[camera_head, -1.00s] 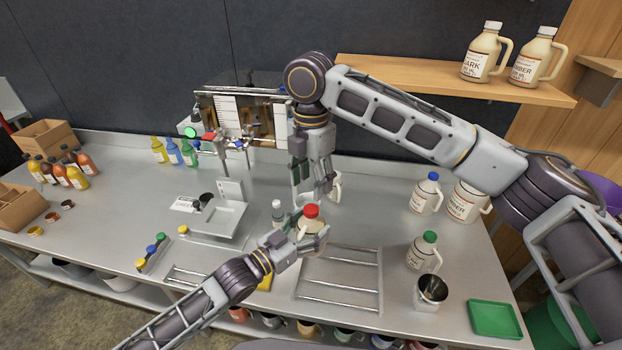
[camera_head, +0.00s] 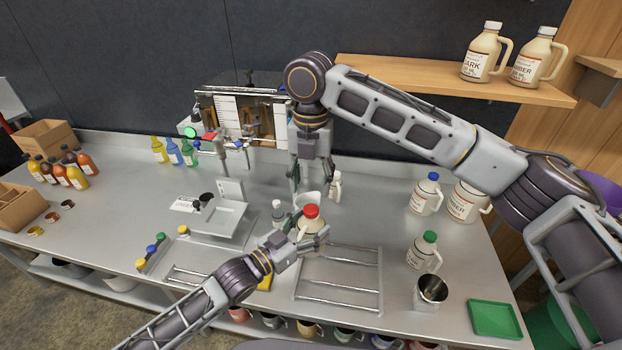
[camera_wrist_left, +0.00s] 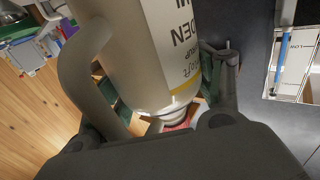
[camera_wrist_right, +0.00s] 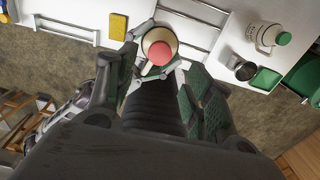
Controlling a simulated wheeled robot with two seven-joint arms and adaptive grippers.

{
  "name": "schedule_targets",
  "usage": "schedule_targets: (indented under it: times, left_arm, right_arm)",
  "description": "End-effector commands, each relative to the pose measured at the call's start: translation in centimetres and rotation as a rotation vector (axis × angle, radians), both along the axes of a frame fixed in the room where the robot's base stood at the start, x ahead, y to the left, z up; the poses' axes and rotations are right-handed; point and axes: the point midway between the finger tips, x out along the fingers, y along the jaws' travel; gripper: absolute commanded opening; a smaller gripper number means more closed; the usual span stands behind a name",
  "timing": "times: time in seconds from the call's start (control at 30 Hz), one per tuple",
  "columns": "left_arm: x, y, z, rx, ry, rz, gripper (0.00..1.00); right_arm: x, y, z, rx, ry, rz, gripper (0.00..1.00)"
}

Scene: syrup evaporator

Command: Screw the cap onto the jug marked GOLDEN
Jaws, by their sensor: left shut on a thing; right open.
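The jug (camera_wrist_left: 150,50) is cream with a white label; the letters DEN show in the left wrist view, and the rest is cut off. My left gripper (camera_head: 314,238) is shut on this jug and holds it at the front middle of the bench. The red cap (camera_head: 311,211) sits on top of the jug's mouth; how tightly it sits cannot be told. It also shows from above in the right wrist view (camera_wrist_right: 160,52). My right gripper (camera_head: 308,186) is open just above and behind the cap, its fingers apart and empty.
A green-capped jug (camera_head: 422,250), a blue-capped jug (camera_head: 426,193) and a metal cup (camera_head: 431,291) stand to the right. A green tray (camera_head: 495,318) lies at the right front. A scale (camera_head: 224,217) stands left of the jug. A wire rack (camera_head: 340,278) lies in front.

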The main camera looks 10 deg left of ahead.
Motion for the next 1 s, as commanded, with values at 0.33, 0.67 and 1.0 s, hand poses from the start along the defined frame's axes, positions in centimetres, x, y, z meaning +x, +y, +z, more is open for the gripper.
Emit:
schedule_targets:
  times: [0.33, 0.67, 1.0]
  left_arm:
    - [0.0, 0.0, 0.2, -0.002, -0.004, 0.0, 0.0]
    - [0.0, 0.0, 0.2, -0.002, -0.004, 0.0, 0.0]
    - [0.0, 0.0, 0.2, -0.002, -0.004, 0.0, 0.0]
  right_arm:
    - [0.0, 0.0, -0.1, 0.0, 0.0, -0.002, 0.52]
    - [0.0, 0.0, -2.1, -0.001, 0.001, -0.002, 0.52]
    - [-0.1, -0.1, -5.9, 0.0, 0.003, -0.003, 0.52]
